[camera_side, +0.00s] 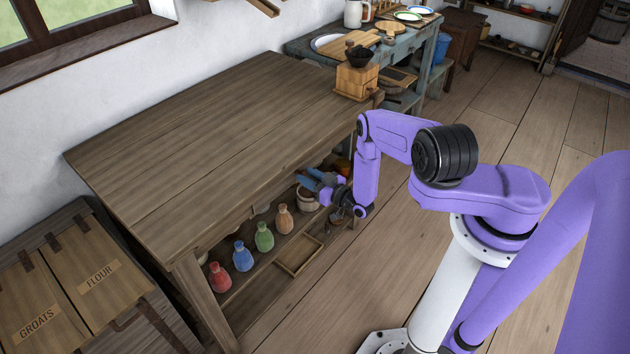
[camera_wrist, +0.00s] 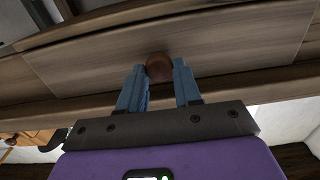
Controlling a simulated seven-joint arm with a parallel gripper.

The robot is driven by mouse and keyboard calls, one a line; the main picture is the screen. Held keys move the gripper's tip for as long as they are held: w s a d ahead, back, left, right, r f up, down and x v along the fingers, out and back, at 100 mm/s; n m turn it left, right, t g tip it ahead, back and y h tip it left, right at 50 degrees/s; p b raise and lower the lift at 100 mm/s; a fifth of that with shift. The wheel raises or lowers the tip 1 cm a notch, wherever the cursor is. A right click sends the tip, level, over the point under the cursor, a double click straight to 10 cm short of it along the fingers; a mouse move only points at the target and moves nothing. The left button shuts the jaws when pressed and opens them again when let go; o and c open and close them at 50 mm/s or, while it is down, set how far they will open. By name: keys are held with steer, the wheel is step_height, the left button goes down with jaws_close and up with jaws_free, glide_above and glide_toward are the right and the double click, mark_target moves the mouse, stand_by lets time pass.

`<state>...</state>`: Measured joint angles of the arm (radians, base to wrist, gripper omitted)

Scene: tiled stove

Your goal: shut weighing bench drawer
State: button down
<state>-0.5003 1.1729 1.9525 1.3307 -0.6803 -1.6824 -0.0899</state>
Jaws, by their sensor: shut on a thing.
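The weighing bench (camera_side: 215,115) is a large brown wooden table by the wall in the side view. My gripper (camera_side: 316,183), with blue fingers, is below the edge of its top at the front right. In the wrist view, my gripper (camera_wrist: 160,72) has its two fingers on either side of a round brown knob (camera_wrist: 159,65) and is shut on it. The knob sits on the wooden drawer front (camera_wrist: 90,62), a wide plank panel across the upper part of the view. The side view hides most of the drawer, so how far out it is cannot be told.
A shelf under the bench holds red (camera_side: 219,277), blue (camera_side: 242,256), green (camera_side: 264,237) and tan (camera_side: 284,218) bottles and a shallow tray (camera_side: 298,255). Floor (camera_side: 395,240) before the bench is clear.

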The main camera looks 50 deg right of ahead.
steer(key=shift+w, duration=0.6)
steer(key=c, duration=0.8)
jaws_free()
steer(key=s, duration=1.7)
steer(key=shift+s, duration=0.2)
